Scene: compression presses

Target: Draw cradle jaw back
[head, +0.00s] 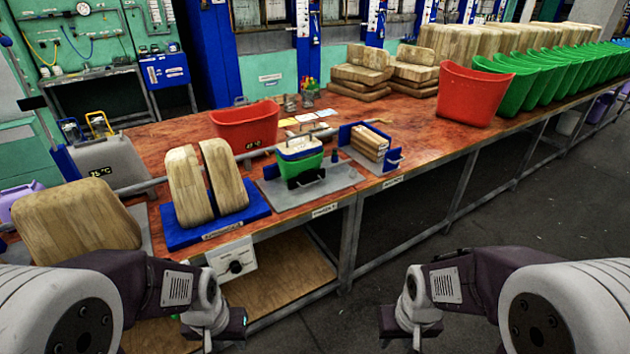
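A blue cradle (347,136) stands at the front edge of the bench with a light wooden block (370,142) between its upright blue sides. A small blue part with a handle (394,160) sticks out at its right end. I cannot tell which part is the jaw, nor whether it touches the block. My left gripper (238,324) hangs low in front of the bench, below the white dial box. My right gripper (404,324) hangs over the floor to the right. Both are well apart from the cradle, and their fingers are too dark to read.
Left of the cradle, a green container (299,162) sits on a grey plate. Two upright wooden pads (228,175) stand on a blue base (250,207). A red bin (245,125) stands behind. A dial box (232,260) hangs at the front. The right front floor is clear.

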